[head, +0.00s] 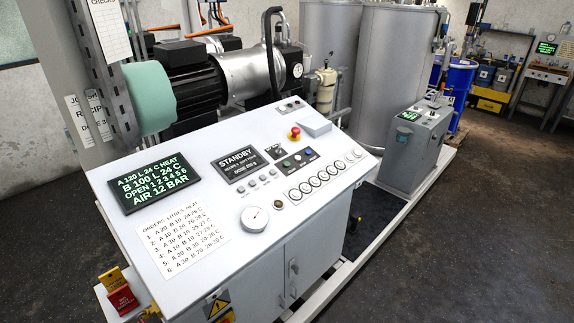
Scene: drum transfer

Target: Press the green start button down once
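A white sloping control console (215,150) fills the middle of the head view. Neither of my grippers is in view, and nothing covers the console top.
A green-text screen (156,182), an order list (178,236), a round gauge (255,218) and a row of round dials (319,179) share the console. A hooked black handle (272,45) rises behind it. Open floor (480,240) lies to the right.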

